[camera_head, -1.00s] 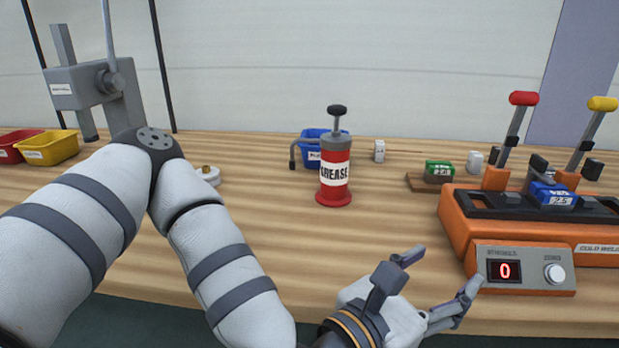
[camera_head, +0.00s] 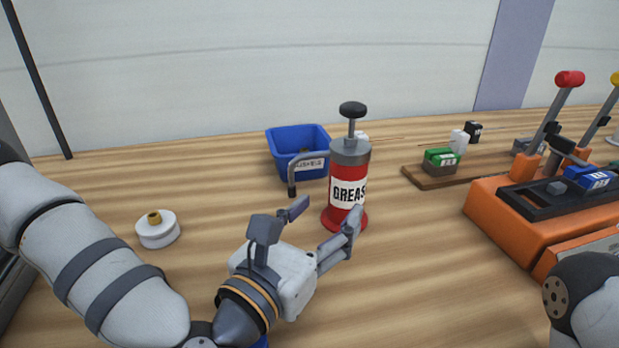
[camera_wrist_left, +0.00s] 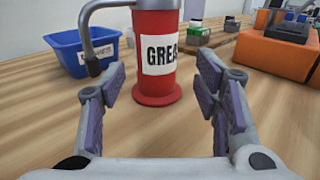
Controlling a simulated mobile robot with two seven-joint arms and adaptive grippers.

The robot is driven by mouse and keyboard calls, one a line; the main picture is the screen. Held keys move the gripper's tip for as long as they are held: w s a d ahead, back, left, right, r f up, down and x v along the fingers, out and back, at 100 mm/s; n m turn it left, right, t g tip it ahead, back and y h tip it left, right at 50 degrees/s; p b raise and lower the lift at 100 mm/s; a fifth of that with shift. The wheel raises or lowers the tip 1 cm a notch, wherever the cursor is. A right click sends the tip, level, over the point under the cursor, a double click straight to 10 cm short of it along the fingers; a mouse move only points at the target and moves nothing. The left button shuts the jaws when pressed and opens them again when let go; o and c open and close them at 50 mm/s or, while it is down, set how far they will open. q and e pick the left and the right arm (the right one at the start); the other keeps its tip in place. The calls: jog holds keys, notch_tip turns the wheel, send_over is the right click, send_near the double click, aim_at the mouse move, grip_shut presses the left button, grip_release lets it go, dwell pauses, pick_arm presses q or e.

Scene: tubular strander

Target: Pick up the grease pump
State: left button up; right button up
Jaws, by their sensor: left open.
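The grease pump (camera_head: 349,178) is a red cylinder with a white "GREASE" label, grey cap, black knob on top and a bent grey spout on its left. It stands upright on the wooden table. My left gripper (camera_head: 325,218) is open just in front of the pump, its right finger overlapping the pump's lower part in the head view. In the left wrist view the pump (camera_wrist_left: 156,55) stands upright ahead, between the open fingers (camera_wrist_left: 160,95) and a little beyond their tips; its top is cut off. My right gripper is not in view.
A blue bin (camera_head: 285,148) stands behind and left of the pump. A white disc with a brass knob (camera_head: 157,232) lies at left. A wooden board (camera_head: 425,179) bears a green-topped block (camera_head: 440,158). An orange machine with levers (camera_head: 505,220) is at right.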

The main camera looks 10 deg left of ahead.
aim_at(340, 186)
pick_arm(q)
jog(key=shift+w+a, duration=0.25)
jog(key=shift+a, duration=0.3)
jog(key=x, duration=0.2)
jog(key=r+x, duration=0.1)
jog(key=x, duration=0.3)
jog(key=shift+w+d+r+p, duration=0.1)
jog(key=shift+d+r+p, duration=0.1)
jog(key=shift+d+p, duration=0.25)
jog(key=shift+w+d+f, duration=0.1)
jog(key=shift+w+d, duration=0.05)
jog(key=shift+w, duration=0.25)
grip_shut()
